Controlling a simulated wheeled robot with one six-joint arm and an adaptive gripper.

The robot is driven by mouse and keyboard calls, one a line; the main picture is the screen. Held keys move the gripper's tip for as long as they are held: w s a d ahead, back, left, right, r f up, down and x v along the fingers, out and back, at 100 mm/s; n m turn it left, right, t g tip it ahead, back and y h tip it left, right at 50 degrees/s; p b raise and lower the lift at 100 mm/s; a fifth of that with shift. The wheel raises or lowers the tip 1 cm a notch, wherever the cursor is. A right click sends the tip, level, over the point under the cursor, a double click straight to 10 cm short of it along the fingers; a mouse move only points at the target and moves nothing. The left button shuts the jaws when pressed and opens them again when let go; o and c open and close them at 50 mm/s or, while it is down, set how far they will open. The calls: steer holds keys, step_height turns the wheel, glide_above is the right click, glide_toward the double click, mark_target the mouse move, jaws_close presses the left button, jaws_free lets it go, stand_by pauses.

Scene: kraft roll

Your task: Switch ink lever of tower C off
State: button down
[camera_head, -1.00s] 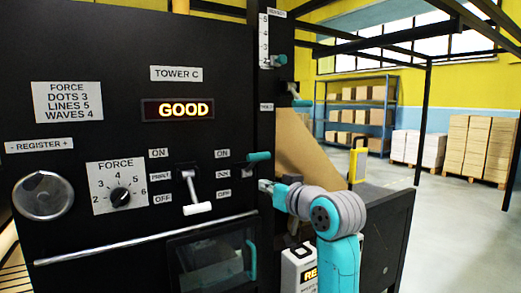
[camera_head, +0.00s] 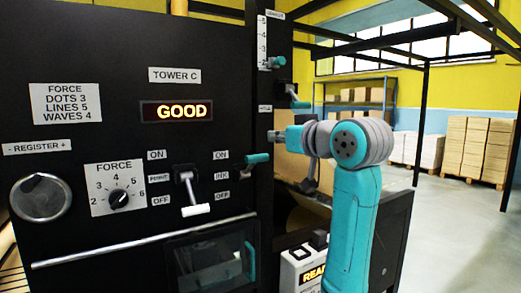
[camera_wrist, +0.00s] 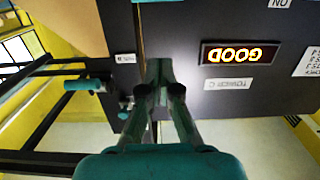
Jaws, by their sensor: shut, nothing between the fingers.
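The black panel of tower C (camera_head: 110,60) carries a lit GOOD display (camera_head: 177,111), which is upside down in the wrist view (camera_wrist: 232,54). The ink lever (camera_head: 257,158) has a teal handle at the panel's right side, level with the ON label and above the INK and OFF labels. My gripper (camera_head: 277,136) is shut and empty. It is just above and slightly right of the ink lever's handle, with its tips toward the panel edge. The wrist view shows its closed fingers (camera_wrist: 162,75) in front of the dark panel. I cannot make out the ink lever there.
The white-handled print lever (camera_head: 195,209) hangs low to the left of the ink lever. Another teal-handled lever (camera_head: 300,104) sticks out above my gripper, near a slider scale (camera_head: 263,40). A force dial (camera_head: 119,198) is further left. Open floor lies at the right.

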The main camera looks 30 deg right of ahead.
glide_above(259, 158)
steer(key=w, duration=0.2)
steer(key=shift+s+f, duration=0.1)
steer(key=shift+f, duration=0.45)
steer(key=shift+s+f, duration=0.35)
steer(key=shift+f, duration=0.3)
steer(key=shift+s+f, duration=0.3)
steer(key=shift+f, duration=0.3)
steer(key=shift+s+f, duration=0.25)
steer(key=shift+f, duration=0.2)
